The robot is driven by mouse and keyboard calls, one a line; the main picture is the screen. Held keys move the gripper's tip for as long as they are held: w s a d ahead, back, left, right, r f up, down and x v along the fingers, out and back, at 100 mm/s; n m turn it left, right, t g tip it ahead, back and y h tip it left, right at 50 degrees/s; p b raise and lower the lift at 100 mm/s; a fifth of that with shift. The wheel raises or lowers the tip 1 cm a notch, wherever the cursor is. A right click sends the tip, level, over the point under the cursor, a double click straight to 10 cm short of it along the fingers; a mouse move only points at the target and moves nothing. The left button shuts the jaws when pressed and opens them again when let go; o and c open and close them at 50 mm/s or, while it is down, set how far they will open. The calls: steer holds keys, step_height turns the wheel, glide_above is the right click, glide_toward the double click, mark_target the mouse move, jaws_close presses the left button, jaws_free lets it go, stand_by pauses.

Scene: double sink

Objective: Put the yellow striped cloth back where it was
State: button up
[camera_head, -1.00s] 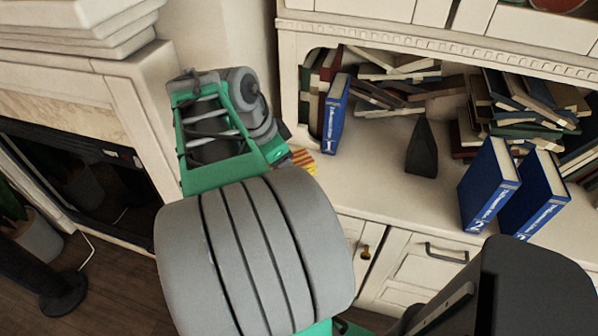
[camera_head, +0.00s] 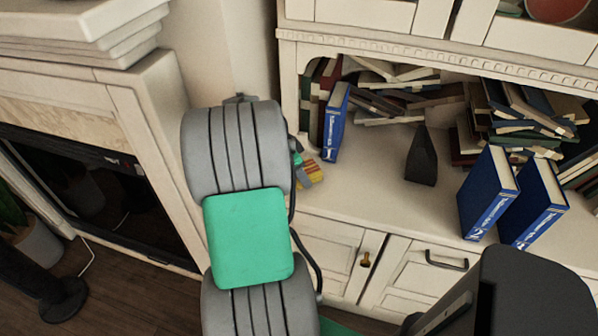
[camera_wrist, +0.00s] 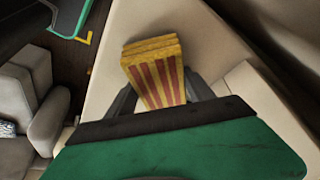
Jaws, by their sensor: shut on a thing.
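The yellow striped cloth (camera_wrist: 156,76) is a folded block with red stripes. In the wrist view it stands out beyond my gripper (camera_wrist: 160,95), whose two dark fingers are shut on its sides. In the head view a small part of the cloth (camera_head: 313,171) shows just right of my arm, at the left end of the white cabinet's counter. My arm hides most of my gripper there. I cannot tell whether the cloth touches the counter.
A blue book (camera_head: 336,122) stands close by the cloth. A dark wedge-shaped object (camera_head: 422,156) and two more blue books (camera_head: 488,190) stand farther right on the white counter (camera_head: 375,185). Piled books fill the shelf behind. A fireplace (camera_head: 95,190) is at the left.

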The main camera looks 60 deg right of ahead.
steer(key=shift+f, duration=0.15)
steer(key=o, duration=1.3)
steer(key=shift+w+r, duration=0.1)
steer(key=shift+r, duration=0.3)
steer(key=v, duration=1.1)
steer(key=shift+a+r, duration=0.15)
steer(key=shift+r, duration=0.1)
